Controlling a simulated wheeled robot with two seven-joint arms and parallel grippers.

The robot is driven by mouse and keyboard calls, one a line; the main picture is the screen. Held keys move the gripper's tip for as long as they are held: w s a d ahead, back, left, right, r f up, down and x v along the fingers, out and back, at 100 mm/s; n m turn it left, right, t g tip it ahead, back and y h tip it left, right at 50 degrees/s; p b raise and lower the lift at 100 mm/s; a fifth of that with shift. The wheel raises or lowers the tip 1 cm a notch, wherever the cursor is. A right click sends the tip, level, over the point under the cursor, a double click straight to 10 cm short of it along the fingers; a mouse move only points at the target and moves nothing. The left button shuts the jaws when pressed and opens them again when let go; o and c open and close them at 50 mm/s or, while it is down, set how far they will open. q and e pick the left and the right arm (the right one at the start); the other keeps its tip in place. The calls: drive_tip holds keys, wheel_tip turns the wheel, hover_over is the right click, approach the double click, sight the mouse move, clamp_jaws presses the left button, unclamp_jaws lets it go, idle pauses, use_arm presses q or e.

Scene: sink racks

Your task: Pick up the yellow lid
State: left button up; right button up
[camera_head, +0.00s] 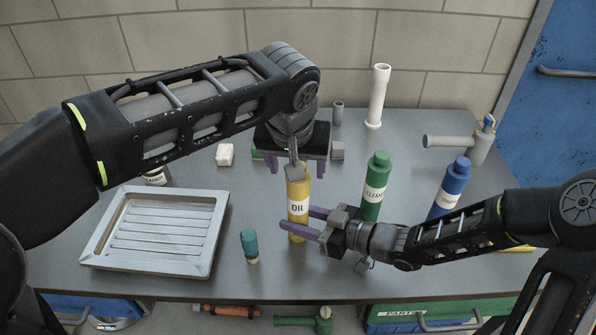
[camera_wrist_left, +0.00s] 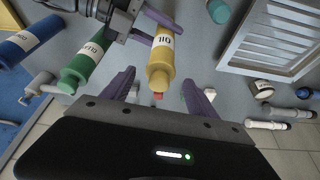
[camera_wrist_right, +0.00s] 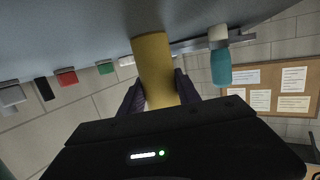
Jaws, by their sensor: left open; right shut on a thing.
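The yellow bottle labelled OIL (camera_head: 299,222) stands upright in the middle of the table. It also shows in the left wrist view (camera_wrist_left: 160,72), with a yellow top narrowing to a small reddish tip (camera_wrist_left: 158,95). A separate yellow lid cannot be made out clearly. My right gripper (camera_head: 303,220) is shut around the bottle's body; the right wrist view shows the yellow body (camera_wrist_right: 154,65) between its fingers. My left gripper (camera_head: 296,166) is open above and behind the bottle top. In the left wrist view its purple fingers (camera_wrist_left: 158,92) stand apart on either side of the tip.
A green cleaner bottle (camera_head: 374,190) and a blue bottle (camera_head: 452,185) stand right of the oil. A grey tray (camera_head: 100,240) is at left, a teal-capped bottle (camera_head: 249,243) near the front. A yellow piece (camera_head: 518,248) lies partly hidden beneath my right arm.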

use_arm(q)
drive_tip(key=shift+w+f, duration=0.2)
drive_tip(key=shift+f, duration=0.35)
drive_tip(key=shift+c, duration=0.3)
clamp_jaws()
idle(0.4)
